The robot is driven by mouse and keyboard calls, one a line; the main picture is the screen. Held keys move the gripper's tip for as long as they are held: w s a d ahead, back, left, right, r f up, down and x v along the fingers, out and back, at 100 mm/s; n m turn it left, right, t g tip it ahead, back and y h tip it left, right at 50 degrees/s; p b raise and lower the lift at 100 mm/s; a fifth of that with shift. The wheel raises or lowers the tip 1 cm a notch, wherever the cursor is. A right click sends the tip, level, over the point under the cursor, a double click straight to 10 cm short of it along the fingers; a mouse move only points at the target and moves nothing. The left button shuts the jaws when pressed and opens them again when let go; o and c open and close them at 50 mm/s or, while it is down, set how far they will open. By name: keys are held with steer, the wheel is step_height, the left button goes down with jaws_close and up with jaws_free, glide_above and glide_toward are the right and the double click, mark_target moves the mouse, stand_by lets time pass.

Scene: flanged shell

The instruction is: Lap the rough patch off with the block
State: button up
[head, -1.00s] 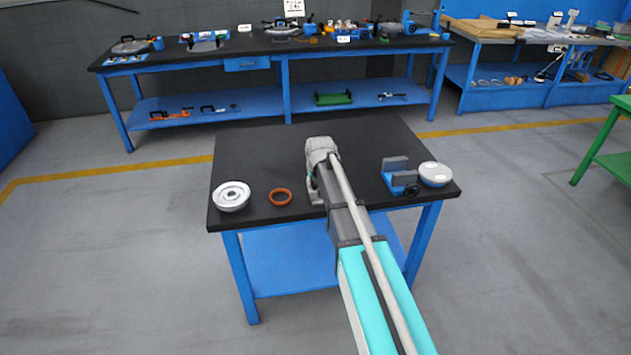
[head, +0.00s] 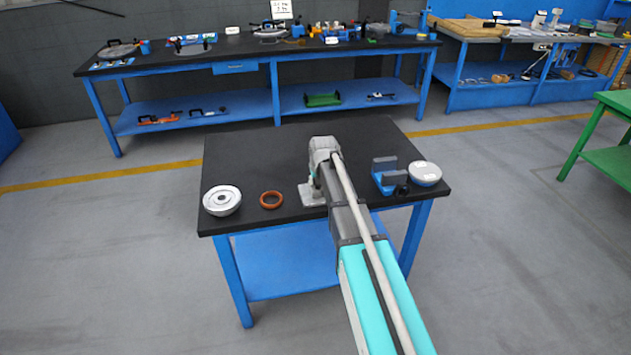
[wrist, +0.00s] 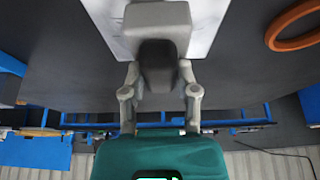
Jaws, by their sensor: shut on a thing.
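My gripper (wrist: 160,95) points down over the front middle of the table, its two fingers closed around a block (wrist: 157,65) with a dark grey body. A pale grey square plate (wrist: 204,28) lies beneath it on the table. The plate also shows in the head view (head: 311,195), left of my gripper. I cannot tell whether the block touches the plate. The rough patch cannot be made out; my gripper and the block cover part of the plate.
On the black table (head: 250,150), a silver flanged disc (head: 222,200) and an orange ring (head: 271,200) lie left of the plate. A blue vise (head: 388,176) and a pale round bowl-like piece (head: 426,173) stand right. The table's back half is clear. A long bench (head: 160,62) stands behind.

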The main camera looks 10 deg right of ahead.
steer(key=shift+d, duration=0.15)
steer(key=shift+d+f, duration=0.1)
steer(key=shift+d, duration=1.8)
steer(key=shift+a, duration=0.15)
steer(key=shift+s+a, duration=0.1)
steer(key=shift+a, duration=1.85)
steer(key=shift+a, duration=0.1)
steer(key=shift+a, duration=1.9)
